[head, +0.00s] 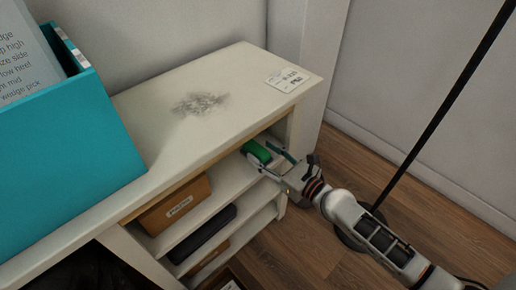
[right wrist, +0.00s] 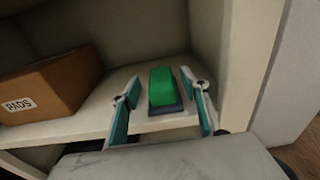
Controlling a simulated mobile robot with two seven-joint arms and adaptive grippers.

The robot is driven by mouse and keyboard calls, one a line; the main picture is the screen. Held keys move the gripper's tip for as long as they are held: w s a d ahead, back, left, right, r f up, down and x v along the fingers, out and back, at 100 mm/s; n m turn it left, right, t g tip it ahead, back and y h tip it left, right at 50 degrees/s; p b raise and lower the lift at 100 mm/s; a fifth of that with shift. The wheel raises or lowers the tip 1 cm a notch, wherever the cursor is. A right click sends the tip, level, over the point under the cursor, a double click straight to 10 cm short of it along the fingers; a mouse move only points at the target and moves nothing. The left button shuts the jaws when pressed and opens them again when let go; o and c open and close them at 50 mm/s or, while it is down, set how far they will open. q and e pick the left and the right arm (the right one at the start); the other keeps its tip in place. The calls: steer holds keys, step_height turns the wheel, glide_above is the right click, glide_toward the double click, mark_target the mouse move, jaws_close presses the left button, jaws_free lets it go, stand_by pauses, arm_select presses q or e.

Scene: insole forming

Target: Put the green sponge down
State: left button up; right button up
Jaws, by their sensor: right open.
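The green sponge (head: 256,152) lies on the top shelf (head: 226,180) of the white unit, near its right end. In the right wrist view the sponge (right wrist: 162,87) has a green upper part and a dark layer along its near edge, and it rests on the shelf board. My right gripper (head: 277,157) reaches in at the shelf front from the right. Its teal fingers (right wrist: 163,108) stand apart on either side of the sponge, with a gap visible on both sides. My left gripper is not in view.
A cardboard box labelled PADS (right wrist: 50,88) stands left on the same shelf. The unit's right side wall (right wrist: 235,65) is close to my right finger. The white top (head: 215,85) carries a grey smudge (head: 200,103) and a paper label (head: 287,79). A teal box (head: 70,150) stands left.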

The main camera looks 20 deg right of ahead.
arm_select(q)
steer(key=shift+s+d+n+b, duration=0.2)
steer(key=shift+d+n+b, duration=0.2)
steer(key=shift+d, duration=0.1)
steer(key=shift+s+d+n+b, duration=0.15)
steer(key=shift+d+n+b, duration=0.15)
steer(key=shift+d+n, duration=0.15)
arm_select(e)
steer(key=v, duration=0.8)
steer(key=shift+s, duration=0.35)
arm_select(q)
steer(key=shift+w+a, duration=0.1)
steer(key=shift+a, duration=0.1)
arm_select(e)
steer(key=shift+d+r, duration=0.1)
